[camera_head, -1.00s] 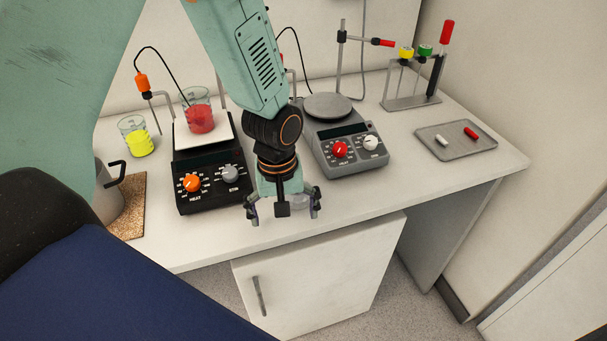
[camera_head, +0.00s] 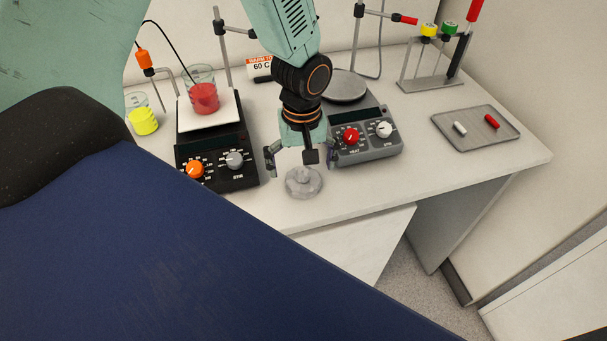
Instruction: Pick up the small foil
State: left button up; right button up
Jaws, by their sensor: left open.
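The small foil (camera_head: 304,184) is a crumpled, grey, roundish piece lying on the white bench near its front edge, between the two hotplates. My left gripper (camera_head: 302,160) is directly above and slightly behind it in the picture, pointing down. Its fingers are spread apart with nothing between them. The foil appears clear of the fingers, though the exact gap in height is hard to tell. My right gripper is not in view.
A black hotplate (camera_head: 215,152) with a beaker of red liquid (camera_head: 204,96) stands left. A grey hotplate (camera_head: 368,142) stands close on the right. A tray (camera_head: 476,140) with two stir bars lies farther right. A yellow-liquid beaker (camera_head: 143,121) is far left.

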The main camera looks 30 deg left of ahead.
aim_at(303, 173)
pick_arm(q)
notch_tip(303, 173, down, 3)
jog(key=shift+a+r, duration=0.1)
jog(key=shift+r, duration=0.05)
jog(key=shift+w+f, duration=0.1)
jog(key=shift+f, duration=0.2)
jog(key=shift+d+f, duration=0.1)
jog(key=shift+d, duration=0.2)
jog(key=shift+a, duration=0.25)
jog(key=c, duration=0.4)
jog(key=shift+d, duration=0.2)
jog(key=c, duration=0.4)
jog(key=shift+a, duration=0.1)
jog(key=shift+c, duration=1)
